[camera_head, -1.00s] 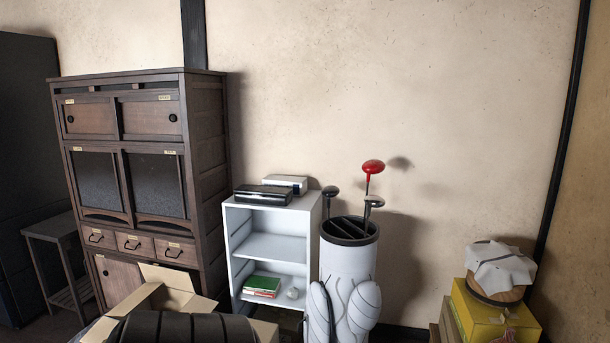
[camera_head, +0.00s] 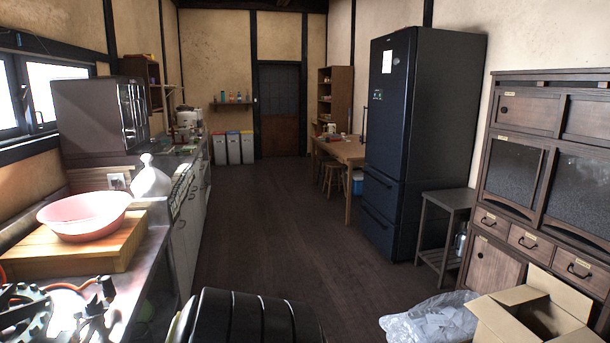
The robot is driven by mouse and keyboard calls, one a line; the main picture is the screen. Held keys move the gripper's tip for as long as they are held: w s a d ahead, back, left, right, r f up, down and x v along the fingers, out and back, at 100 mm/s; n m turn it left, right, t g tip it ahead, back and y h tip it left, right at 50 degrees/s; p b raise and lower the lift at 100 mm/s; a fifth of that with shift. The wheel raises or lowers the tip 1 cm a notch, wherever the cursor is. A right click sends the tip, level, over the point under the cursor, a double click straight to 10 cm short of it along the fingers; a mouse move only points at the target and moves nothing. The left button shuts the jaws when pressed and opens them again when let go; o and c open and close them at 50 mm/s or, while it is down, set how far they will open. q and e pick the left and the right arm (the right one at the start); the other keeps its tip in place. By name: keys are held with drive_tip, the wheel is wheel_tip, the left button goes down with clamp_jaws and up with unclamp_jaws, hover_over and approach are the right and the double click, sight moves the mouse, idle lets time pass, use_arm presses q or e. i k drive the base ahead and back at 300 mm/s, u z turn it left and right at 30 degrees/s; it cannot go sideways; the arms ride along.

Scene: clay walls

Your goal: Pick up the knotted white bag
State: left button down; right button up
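A white bag (camera_head: 150,178) with a narrow, knot-like top sits on the left counter, just beyond a pink bowl. Neither of my grippers is in view.
The pink bowl (camera_head: 85,214) rests on a wooden board (camera_head: 75,250) at the near counter. An open cardboard box (camera_head: 530,312), wooden cabinet (camera_head: 545,150) and dark fridge (camera_head: 420,140) line the right. The wooden floor (camera_head: 280,220) between is clear.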

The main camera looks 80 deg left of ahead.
sight(151, 182)
drive_tip(key=u, duration=0.8)
drive_tip(key=i, duration=0.35)
drive_tip(key=u, duration=1.35)
drive_tip(key=i, duration=1.25)
drive_tip(key=u, duration=1.6)
drive_tip(key=i, duration=0.4)
drive_tip(key=u, duration=0.6)
